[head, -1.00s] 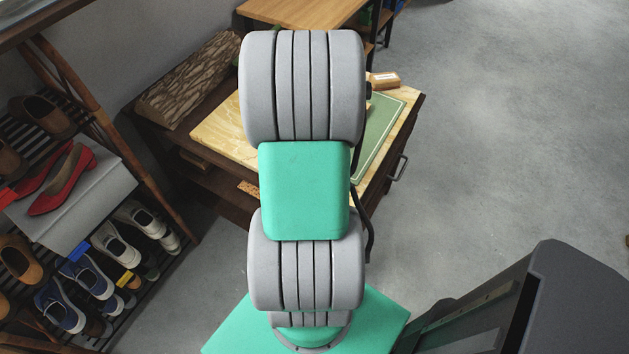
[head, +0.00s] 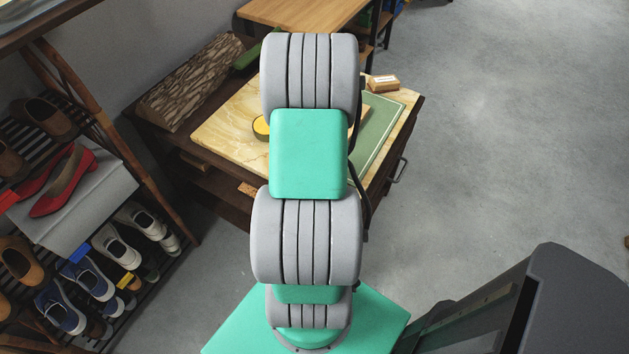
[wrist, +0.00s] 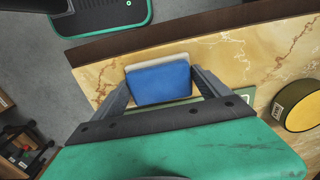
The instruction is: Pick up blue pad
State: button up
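The blue pad (wrist: 158,83) shows in the wrist view, lying near the edge of the marble-patterned tabletop, with a pale beige strip along its far side. My gripper (wrist: 160,78) is open above it, one finger on each side of the pad. I cannot tell whether either finger touches it. In the head view my arm hides both the gripper and the blue pad.
A yellow-topped round tin (wrist: 299,106) lies right of the gripper.

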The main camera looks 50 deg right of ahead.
jog(key=c, duration=0.9)
jog(key=shift+r, duration=0.1)
jog(key=shift+r, duration=0.2)
notch_tip(320, 180, up, 3)
jog(key=shift+d+f+b, duration=0.1)
jog(key=shift+f+b, duration=0.05)
jog(key=shift+b, duration=0.2)
jog(key=s+r, duration=0.1)
jog(key=s+d+r, duration=0.1)
jog(key=s+r, duration=0.1)
jog(key=r, duration=0.1)
jog(key=shift+s+d+r, duration=0.1)
jog(key=shift+s+d, duration=0.05)
jog(key=shift+d, duration=0.15)
jog(key=s+d+r+b, duration=0.1)
jog(key=s+d+r, duration=0.3)
jog(key=s, duration=0.5)
jog(key=shift+s+d+r, duration=0.15)
jog(key=shift+s+r, duration=0.05)
jog(key=shift+r, duration=0.6)
